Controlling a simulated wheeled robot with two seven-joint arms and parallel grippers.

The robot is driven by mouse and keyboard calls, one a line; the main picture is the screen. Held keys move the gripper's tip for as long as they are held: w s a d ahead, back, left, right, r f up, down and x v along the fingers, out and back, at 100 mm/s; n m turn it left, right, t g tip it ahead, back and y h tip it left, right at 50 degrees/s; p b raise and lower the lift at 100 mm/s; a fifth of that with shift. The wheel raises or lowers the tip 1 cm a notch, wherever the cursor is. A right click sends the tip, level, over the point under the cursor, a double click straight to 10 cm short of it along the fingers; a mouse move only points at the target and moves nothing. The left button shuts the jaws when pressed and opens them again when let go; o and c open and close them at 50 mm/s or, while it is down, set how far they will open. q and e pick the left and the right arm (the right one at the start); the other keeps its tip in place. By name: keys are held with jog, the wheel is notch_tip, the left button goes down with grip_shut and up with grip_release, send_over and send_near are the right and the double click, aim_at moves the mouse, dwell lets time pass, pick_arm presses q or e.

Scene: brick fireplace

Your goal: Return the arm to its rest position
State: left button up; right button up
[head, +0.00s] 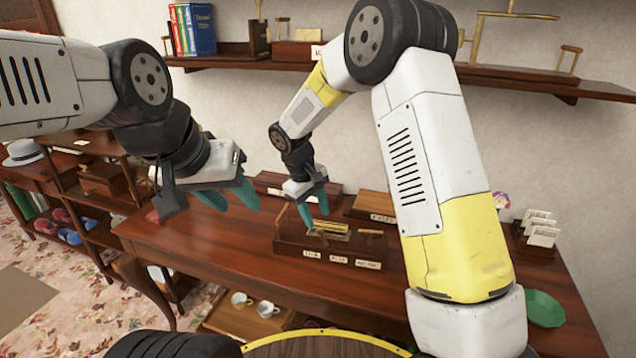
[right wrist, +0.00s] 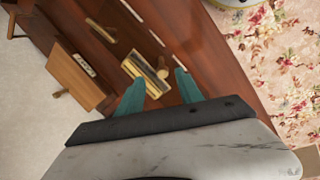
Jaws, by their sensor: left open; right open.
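My right gripper (head: 312,202) is open, with its teal fingers above the left part of a labelled wooden stand (head: 288,243) on the table. The right arm (head: 420,130) is yellow and white and reaches across the table. My left gripper (head: 226,197) is open and empty, held above the left part of the table, its teal fingers pointing down and right.
The dark wooden table (head: 200,250) bears a green dish (head: 543,309) at the right and a card holder (head: 540,233) behind it. A wall shelf (head: 530,80) runs along the back. Cups (head: 266,309) sit on a lower surface. A shoe shelf (head: 80,225) stands at the left.

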jog(key=s+d+r+m+t+y, duration=0.1)
jog(key=s+d+r+m+y, duration=0.15)
jog(key=s+d+r, duration=0.65)
jog(key=s+d+r+m+t+y, duration=0.1)
jog(key=s+d+r+m+t, duration=0.15)
jog(key=s+d+r, duration=0.55)
jog(key=s+r+m+t+y, duration=0.1)
jog(key=s+r+m, duration=0.2)
jog(key=s, duration=0.5)
jog(key=shift+s+a+r, duration=0.25)
jog(key=shift+a+r, duration=0.2)
jog(key=shift+r, duration=0.05)
